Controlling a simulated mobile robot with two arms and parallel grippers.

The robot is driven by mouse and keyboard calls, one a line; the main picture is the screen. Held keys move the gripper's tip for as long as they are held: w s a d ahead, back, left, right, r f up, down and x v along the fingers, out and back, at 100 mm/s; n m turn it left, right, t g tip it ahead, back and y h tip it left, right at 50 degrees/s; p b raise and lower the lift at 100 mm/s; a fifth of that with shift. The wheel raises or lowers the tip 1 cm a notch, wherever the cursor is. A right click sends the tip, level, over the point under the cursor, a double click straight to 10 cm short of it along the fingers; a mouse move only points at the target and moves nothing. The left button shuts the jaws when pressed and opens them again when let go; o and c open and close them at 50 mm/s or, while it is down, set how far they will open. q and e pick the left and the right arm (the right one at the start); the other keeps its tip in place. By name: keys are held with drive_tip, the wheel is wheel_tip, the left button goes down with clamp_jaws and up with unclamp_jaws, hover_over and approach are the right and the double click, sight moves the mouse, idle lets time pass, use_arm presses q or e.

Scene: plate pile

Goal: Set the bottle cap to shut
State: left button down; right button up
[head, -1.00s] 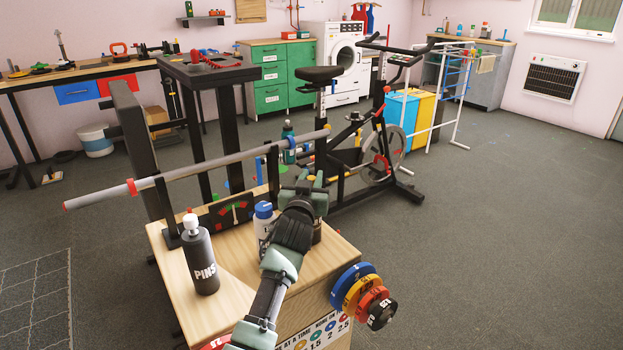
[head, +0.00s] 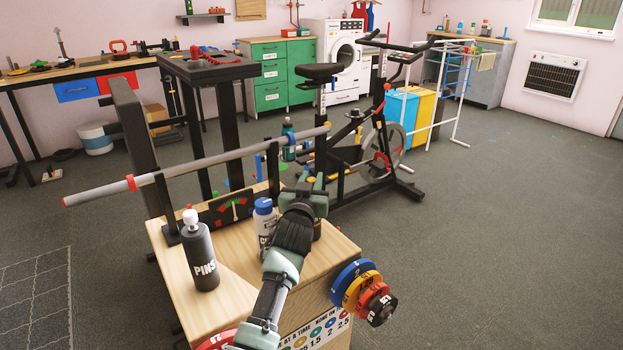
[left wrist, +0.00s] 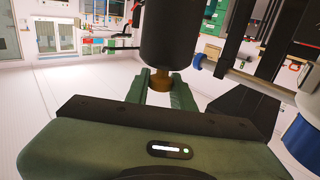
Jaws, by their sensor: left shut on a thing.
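My left gripper (head: 308,184) is over the wooden box top, above a dark bottle (head: 317,231) that my arm mostly hides in the head view. In the left wrist view, the fingers (left wrist: 160,88) are shut on the brown cap or neck (left wrist: 160,79) of the dark bottle (left wrist: 170,35). I cannot tell whether this cap is fully seated. A white bottle with a blue cap (head: 263,207) stands just left of the gripper. A black bottle marked PINS with a white cap (head: 190,217) stands farther left. My right gripper does not show.
The wooden box (head: 175,268) carries the bottles and a dial panel (head: 233,208). A grey bar (head: 205,161) crosses behind them. Coloured weight plates (head: 352,278) hang at its right side. An exercise bike (head: 385,140) stands behind. Open floor lies to the right.

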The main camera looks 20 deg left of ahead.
use_arm(q)
drive_tip(key=c, duration=1.2)
unclamp_jaws()
drive_tip(key=shift+f, duration=0.3)
drive_tip(key=shift+r, duration=0.1)
drive_tip(key=shift+s, duration=0.15)
drive_tip(key=s+p, duration=0.1)
drive_tip(key=s, duration=0.6)
drive_tip(key=shift+s+d, duration=0.2)
drive_tip(key=shift+d, duration=0.25)
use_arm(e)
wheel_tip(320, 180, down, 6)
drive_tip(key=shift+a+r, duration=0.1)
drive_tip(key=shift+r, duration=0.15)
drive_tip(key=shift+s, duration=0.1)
